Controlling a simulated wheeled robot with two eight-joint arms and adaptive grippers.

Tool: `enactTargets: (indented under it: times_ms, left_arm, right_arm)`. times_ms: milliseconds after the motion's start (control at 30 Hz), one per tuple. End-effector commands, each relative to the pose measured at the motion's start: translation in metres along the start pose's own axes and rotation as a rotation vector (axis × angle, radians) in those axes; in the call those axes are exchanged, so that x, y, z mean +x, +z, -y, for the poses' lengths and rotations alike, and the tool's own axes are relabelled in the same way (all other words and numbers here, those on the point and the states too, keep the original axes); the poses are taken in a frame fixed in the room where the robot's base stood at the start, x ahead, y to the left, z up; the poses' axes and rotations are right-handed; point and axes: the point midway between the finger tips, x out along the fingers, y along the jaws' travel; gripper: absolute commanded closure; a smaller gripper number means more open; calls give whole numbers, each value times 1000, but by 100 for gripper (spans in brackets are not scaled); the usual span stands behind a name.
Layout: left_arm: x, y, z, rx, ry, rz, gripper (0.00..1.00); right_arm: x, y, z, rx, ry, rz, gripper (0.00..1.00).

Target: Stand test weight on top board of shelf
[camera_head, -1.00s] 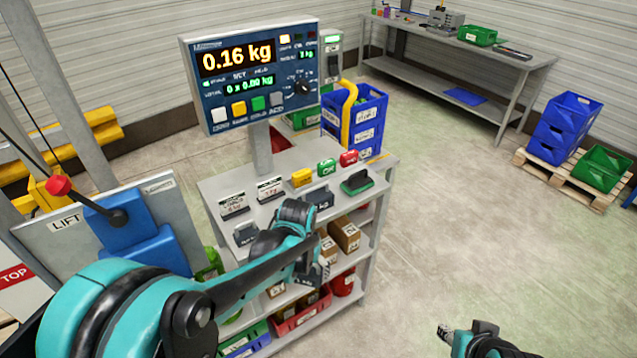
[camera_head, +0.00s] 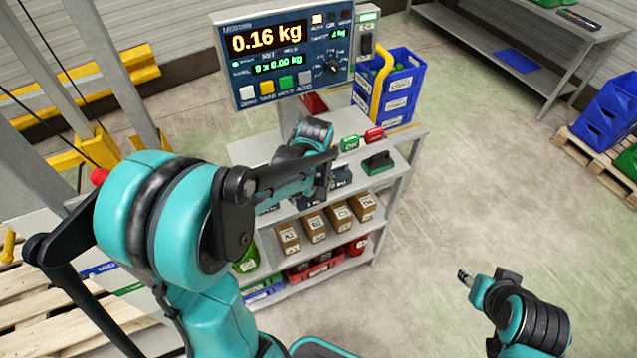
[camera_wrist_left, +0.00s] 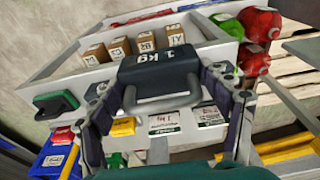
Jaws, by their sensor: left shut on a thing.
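The test weight (camera_wrist_left: 160,70) is a dark grey block marked 1 kg with a loop handle. In the left wrist view it sits between the two fingers of my left gripper (camera_wrist_left: 170,105), which is shut on it. In the head view my left gripper (camera_head: 322,178) is over the front part of the shelf's top board (camera_head: 408,137), partly hidden by its arm. A dark block shows beside it there; I cannot tell whether it is the held weight. Any gap under the weight is hidden. My right gripper (camera_head: 466,278) is over open floor, its fingers too small to judge.
The scale display (camera_head: 285,55) rises behind. Brown boxes (camera_head: 338,212) fill the board below.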

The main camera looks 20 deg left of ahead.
Motion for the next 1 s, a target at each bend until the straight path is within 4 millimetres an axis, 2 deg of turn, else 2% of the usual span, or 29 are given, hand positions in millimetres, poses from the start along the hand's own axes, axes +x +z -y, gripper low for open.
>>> enactTargets:
  times_ms: [33, 300, 500, 733, 1000]
  left_arm:
    - [10, -10, 0, -3, 0, -1, 83]
    - [51, -60, -1, -1, 0, -1, 83]
    - [70, -83, -2, 1, 0, -1, 83]
    - [79, -88, -3, 4, 1, -1, 83]
    - [112, -82, -2, 4, 1, -1, 83]
  right_arm:
    - [4, 3, 0, 0, 0, 0, 60]
    - [14, 10, 0, 0, 0, 0, 60]
    - [18, 13, 0, 0, 0, 0, 60]
    - [20, 14, 0, 0, 0, 0, 60]
    - [29, 21, 0, 0, 0, 0, 60]
